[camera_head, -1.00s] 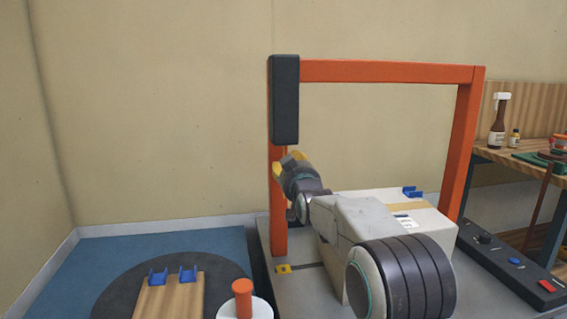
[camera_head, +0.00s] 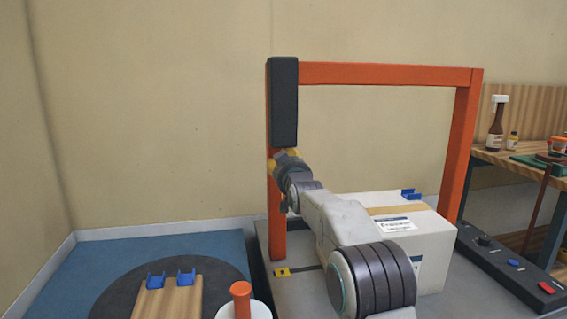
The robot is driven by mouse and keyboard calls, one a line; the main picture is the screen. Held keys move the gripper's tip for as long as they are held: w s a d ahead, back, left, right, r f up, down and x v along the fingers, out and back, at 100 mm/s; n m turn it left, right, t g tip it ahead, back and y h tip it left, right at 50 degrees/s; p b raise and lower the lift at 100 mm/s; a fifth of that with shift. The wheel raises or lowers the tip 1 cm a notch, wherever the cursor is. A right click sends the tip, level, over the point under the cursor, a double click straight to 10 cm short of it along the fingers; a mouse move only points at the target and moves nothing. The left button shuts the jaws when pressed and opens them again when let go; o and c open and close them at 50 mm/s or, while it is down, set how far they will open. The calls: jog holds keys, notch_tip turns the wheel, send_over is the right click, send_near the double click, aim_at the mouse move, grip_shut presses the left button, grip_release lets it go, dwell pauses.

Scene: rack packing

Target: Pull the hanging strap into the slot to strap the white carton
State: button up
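The white carton (camera_head: 420,232) with a tan tape band and a printed label stands on the grey machine table (camera_head: 300,298), inside the orange arch (camera_head: 385,73). A black housing (camera_head: 284,102) is on the arch's left post. My gripper (camera_head: 280,160) is in front of that post, just below the housing, with yellow parts showing around it. My wrist hides its fingertips, so I cannot tell if it is open or shut. I cannot make out the hanging strap. A yellow piece with a dark opening (camera_head: 282,272), perhaps the slot, sits at the foot of the left post.
A control strip (camera_head: 512,268) with a knob, blue button and red switch runs along the right. A wooden board with blue brackets (camera_head: 172,276) and an orange-handled object (camera_head: 241,290) are at lower left. A bench with bottles (camera_head: 497,122) stands at far right.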

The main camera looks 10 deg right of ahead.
grip_shut()
dwell(0.3)
jog(key=shift+f, duration=0.1)
